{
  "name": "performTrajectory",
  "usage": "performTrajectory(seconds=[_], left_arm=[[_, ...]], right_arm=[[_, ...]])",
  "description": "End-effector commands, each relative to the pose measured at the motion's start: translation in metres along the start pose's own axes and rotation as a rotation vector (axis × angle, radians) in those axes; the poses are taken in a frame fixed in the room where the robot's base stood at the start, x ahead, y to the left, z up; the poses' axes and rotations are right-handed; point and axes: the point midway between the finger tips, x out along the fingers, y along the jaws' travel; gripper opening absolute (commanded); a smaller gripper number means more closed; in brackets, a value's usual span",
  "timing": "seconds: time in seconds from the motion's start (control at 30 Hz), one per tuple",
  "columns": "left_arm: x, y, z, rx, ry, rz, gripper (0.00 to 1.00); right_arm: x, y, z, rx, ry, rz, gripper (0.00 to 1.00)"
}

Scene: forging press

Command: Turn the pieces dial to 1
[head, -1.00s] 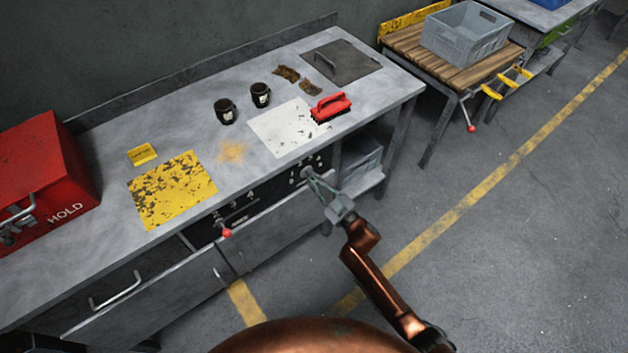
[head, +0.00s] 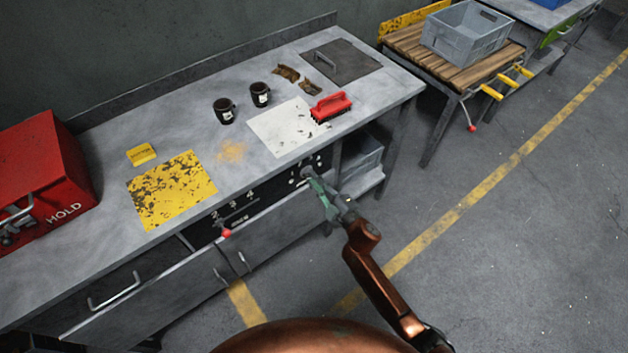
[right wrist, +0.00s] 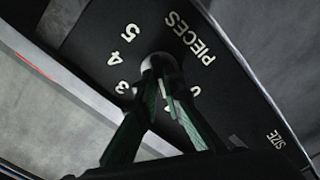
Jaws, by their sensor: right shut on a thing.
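My right gripper (head: 312,182) reaches the black control panel (head: 270,191) under the worktop. In the right wrist view its two green-grey fingers (right wrist: 163,90) are shut on the pale, round pieces dial (right wrist: 156,62). The word PIECES (right wrist: 190,37) stands beside the dial, with the digits 5 (right wrist: 131,31), 4 (right wrist: 115,58) and 3 (right wrist: 121,87) around it. A further digit shows partly right of the fingers. The fingers hide the rest of the scale. A pale strip shows between them; I cannot tell whether it is the pointer. My left gripper is out of view.
A drawer front (head: 280,226) stands out below the panel. A red-knobbed lever (head: 227,232) is at the panel's left. The worktop holds two black mugs, a red brush (head: 331,106) and a red box (head: 40,180). The floor to the right is clear.

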Motion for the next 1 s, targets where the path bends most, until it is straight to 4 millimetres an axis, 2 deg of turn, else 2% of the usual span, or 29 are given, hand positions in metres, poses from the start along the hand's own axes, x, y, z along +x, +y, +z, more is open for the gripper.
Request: performTrajectory(seconds=[0.43,0.47,0.7,1.0], left_arm=[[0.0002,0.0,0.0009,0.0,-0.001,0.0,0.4],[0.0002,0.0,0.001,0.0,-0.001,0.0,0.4],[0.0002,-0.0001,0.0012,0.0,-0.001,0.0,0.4],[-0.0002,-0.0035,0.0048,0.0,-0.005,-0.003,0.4]], right_arm=[[-0.001,-0.003,0.0008,-0.009,-0.001,-0.004,0.0],[-0.001,-0.003,0.0008,-0.008,-0.001,-0.004,0.09],[-0.0005,-0.0019,0.0003,-0.008,0.0,-0.002,0.26],[-0.0015,-0.001,0.0001,-0.009,0.0,-0.001,0.26]])
